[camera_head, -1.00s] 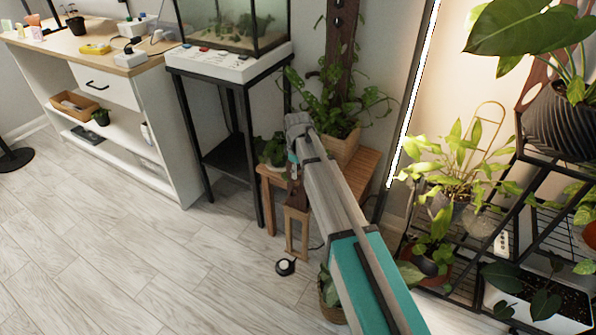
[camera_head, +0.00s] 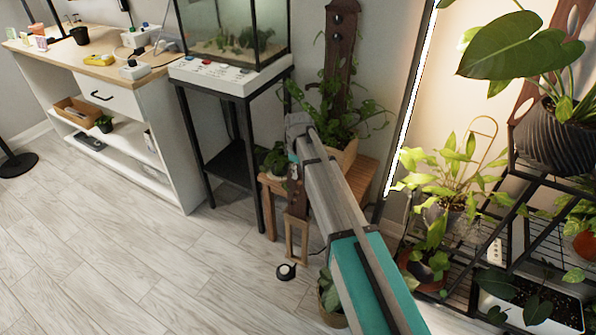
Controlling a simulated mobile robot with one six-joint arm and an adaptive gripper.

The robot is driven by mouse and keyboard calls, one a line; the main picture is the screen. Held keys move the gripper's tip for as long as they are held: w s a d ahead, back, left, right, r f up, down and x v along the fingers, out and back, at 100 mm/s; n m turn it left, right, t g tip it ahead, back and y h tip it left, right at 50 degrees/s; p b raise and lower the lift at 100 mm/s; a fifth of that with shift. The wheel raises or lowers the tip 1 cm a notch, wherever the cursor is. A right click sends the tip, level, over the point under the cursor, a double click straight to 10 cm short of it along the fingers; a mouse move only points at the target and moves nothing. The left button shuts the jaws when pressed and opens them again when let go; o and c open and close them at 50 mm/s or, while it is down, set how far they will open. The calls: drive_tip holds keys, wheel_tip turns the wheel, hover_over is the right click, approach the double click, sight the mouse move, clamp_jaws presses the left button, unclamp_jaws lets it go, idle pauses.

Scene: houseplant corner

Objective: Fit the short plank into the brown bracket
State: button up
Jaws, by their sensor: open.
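A dark brown piece with holes (camera_head: 296,199) stands upright at the small wooden stool (camera_head: 297,238), left of my arm; I cannot tell whether it is the short plank or the bracket. A tall dark brown board with holes (camera_head: 340,50) stands against the wall behind a fern. My arm reaches up and away over the wooden bench (camera_head: 365,180). My gripper (camera_head: 293,160) is at its far end, close to the dark piece in the picture; its fingers are small and mostly hidden. Contact between them cannot be told.
A black stand (camera_head: 215,120) with a glass tank is left of the bench. A plant rack (camera_head: 500,240) fills the right. A potted plant (camera_head: 332,298) is beside my arm.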

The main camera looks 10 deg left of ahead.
drive_tip(key=shift+r+p, duration=4.15)
drive_tip(key=shift+r, duration=0.35)
drive_tip(key=s+d+m, duration=1.3)
drive_tip(key=s+d, duration=0.9)
drive_tip(key=d, duration=0.4)
drive_tip(key=shift+s+d+m, duration=0.3)
drive_tip(key=shift+s+d, duration=0.05)
drive_tip(key=shift+d, duration=0.05)
wheel_tip(320, 180, up, 24)
drive_tip(key=p, duration=2.3)
drive_tip(key=shift+f+p, duration=0.2)
drive_tip(key=shift+p, duration=0.15)
